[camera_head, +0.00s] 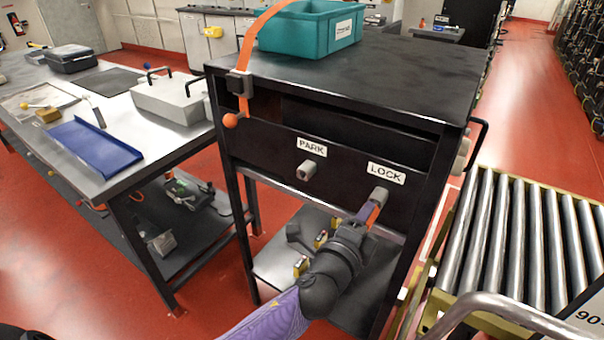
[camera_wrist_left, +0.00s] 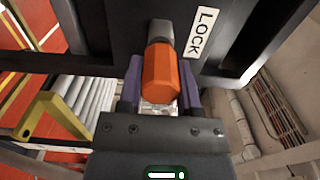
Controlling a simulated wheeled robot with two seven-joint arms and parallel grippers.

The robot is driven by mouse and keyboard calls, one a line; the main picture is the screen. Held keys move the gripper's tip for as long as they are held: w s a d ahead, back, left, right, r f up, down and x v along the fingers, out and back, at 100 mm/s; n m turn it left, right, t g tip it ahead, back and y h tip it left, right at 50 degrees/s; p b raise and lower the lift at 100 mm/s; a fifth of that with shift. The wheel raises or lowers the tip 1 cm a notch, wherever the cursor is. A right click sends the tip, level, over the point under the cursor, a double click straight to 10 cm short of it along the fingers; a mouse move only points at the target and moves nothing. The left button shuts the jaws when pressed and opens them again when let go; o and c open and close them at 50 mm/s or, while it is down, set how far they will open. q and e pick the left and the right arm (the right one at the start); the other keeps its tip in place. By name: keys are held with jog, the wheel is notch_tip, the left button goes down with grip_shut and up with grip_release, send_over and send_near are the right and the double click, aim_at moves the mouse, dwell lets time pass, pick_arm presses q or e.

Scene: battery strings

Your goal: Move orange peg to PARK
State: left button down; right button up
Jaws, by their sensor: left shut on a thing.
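The orange peg (camera_head: 373,214) is at the LOCK socket (camera_head: 379,196) on the dark front panel of the cabinet. In the left wrist view the orange peg (camera_wrist_left: 161,80) lies between the purple fingers, in line with the grey socket (camera_wrist_left: 160,34); how deep it sits I cannot tell. My left gripper (camera_head: 365,216) is shut on the peg. The PARK socket (camera_head: 307,170), under the PARK label (camera_head: 312,147), is to the left and looks empty. My right gripper is not in view.
A teal bin (camera_head: 310,28) stands on the cabinet top (camera_head: 400,75). An orange strap (camera_head: 246,60) hangs at the cabinet's left corner, with an orange ball (camera_head: 231,120). A roller conveyor (camera_head: 520,230) is at the right and a workbench (camera_head: 110,183) at the left.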

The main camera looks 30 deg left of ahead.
pick_arm(q)
jog(key=shift+s+p, duration=0.35)
jog(key=shift+s, duration=1.5)
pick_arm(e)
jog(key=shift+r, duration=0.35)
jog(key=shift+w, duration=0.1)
